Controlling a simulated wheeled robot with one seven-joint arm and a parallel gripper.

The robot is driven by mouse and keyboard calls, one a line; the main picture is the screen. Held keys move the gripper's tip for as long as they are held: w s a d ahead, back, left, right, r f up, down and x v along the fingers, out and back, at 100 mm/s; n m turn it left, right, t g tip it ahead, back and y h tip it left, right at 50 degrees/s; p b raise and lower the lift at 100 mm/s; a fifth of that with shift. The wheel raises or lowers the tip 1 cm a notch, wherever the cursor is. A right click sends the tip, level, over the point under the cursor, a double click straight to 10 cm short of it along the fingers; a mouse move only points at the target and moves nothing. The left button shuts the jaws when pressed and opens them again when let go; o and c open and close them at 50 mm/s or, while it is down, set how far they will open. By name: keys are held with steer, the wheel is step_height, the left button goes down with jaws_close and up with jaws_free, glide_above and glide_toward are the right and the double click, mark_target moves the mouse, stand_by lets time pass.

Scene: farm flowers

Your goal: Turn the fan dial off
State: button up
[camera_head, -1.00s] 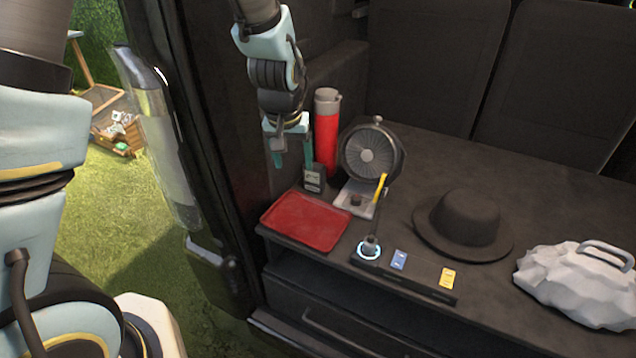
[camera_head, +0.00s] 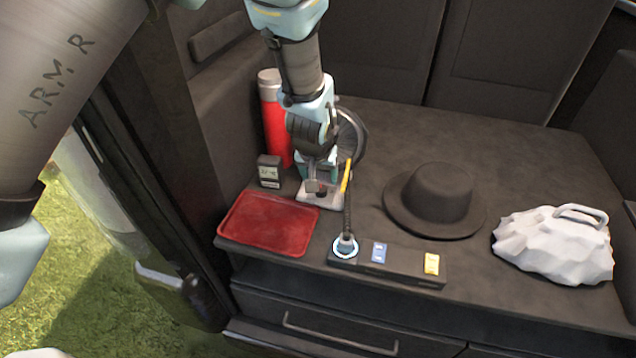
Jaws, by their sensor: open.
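The fan (camera_head: 357,136) stands on the dark counter, mostly hidden behind my arm. Its pale base (camera_head: 328,204) shows in front of it, beside a yellow strip. My gripper (camera_head: 320,188) is open and points down over the base. The small dark dial (camera_head: 321,191) on the base is largely covered by the fingers. I cannot tell whether the fingers touch it or which way it is turned.
A red tray (camera_head: 268,224) lies left of the base, a small meter (camera_head: 269,171) and a red flask (camera_head: 272,120) behind it. In front is a black panel (camera_head: 400,268) with a lit ring (camera_head: 345,247). A black hat (camera_head: 437,200) and white lump (camera_head: 556,245) stand right.

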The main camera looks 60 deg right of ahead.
mark_target(322, 188)
steer(key=p+x, duration=0.1)
steer(key=x, duration=0.5)
steer(key=shift+d+f+p, duration=0.15)
steer(key=shift+f+p, duration=0.15)
steer(key=shift+f, duration=0.1)
jaws_close()
